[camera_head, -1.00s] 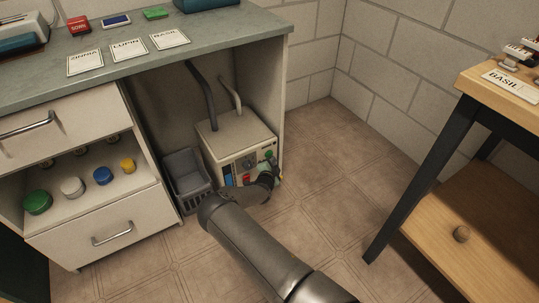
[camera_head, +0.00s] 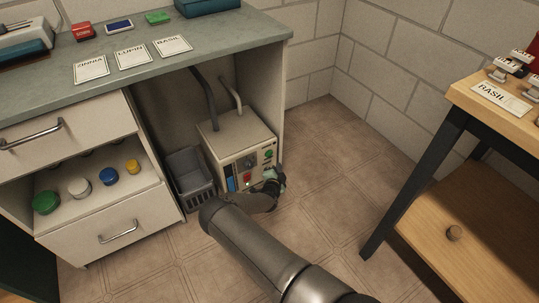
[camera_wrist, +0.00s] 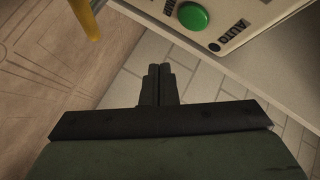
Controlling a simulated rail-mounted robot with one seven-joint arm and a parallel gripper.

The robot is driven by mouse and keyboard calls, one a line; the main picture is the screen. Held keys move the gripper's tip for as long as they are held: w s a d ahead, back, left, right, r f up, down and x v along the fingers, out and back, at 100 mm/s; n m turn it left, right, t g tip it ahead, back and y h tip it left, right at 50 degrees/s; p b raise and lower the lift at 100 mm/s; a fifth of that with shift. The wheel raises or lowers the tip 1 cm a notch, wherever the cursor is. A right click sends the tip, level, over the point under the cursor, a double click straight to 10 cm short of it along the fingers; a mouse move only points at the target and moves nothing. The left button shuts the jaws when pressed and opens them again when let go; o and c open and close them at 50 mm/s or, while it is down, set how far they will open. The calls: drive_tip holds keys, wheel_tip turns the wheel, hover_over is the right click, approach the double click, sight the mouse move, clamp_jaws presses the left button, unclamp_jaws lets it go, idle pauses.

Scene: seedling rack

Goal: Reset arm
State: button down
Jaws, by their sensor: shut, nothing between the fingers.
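My gripper (camera_wrist: 158,72) is shut and empty in the wrist view, its two dark fingers together. In the head view my arm reaches down to the front of the beige control box (camera_head: 226,146) under the counter, and the gripper end is at the box's lower right, mostly hidden by my arm's wrist. The box's panel has a green knob or button (camera_head: 268,154), which shows as a round green button (camera_wrist: 193,16) beside the word AUTO in the wrist view. The fingers appear apart from the panel.
A grey plastic basket (camera_head: 190,178) stands left of the box. Drawers with handles (camera_head: 118,232) and a shelf with coloured-lid jars are further left. A wooden bench (camera_head: 503,97) with a dark leg stands at right. Open tiled floor (camera_head: 330,150) lies between.

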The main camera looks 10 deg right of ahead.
drive_tip(key=shift+r, duration=0.1)
drive_tip(key=s+d+r+m+g+h+p, duration=0.1)
drive_tip(key=d+r+m+g+h+p, duration=0.2)
drive_tip(key=r+m, duration=0.65)
drive_tip(key=s+d+r+m+g+h+p, duration=0.1)
drive_tip(key=d+r+m+h+p, duration=0.4)
drive_tip(key=r, duration=0.8)
drive_tip(key=s+d+r+m+g+y+p, duration=0.1)
drive_tip(key=s+d+r+m+g+p, duration=0.25)
drive_tip(key=s+r+m, duration=0.45)
drive_tip(key=s+d+r+m+g+y+p, duration=0.15)
drive_tip(key=s+r+m+g+p, duration=0.25)
drive_tip(key=r+m, duration=0.6)
drive_tip(key=s+a+r+m+y+p, duration=0.3)
drive_tip(key=s+r+m, duration=0.4)
drive_tip(key=s+r, duration=0.3)
drive_tip(key=s+a+r+m+g+y+p, duration=0.1)
drive_tip(key=s+a+r+m+y+p, duration=0.3)
drive_tip(key=s+r, duration=0.7)
drive_tip(key=s+a+r+m+g+y+p, duration=0.1)
drive_tip(key=s+a+r+m+y+p, duration=0.3)
drive_tip(key=s+a+r+m+p, duration=0.3)
drive_tip(key=s+r+m+p, duration=0.2)
drive_tip(key=s+r+m, duration=0.1)
drive_tip(key=r+m, duration=0.2)
drive_tip(key=shift+s+p, duration=0.3)
drive_tip(key=shift+p, duration=0.05)
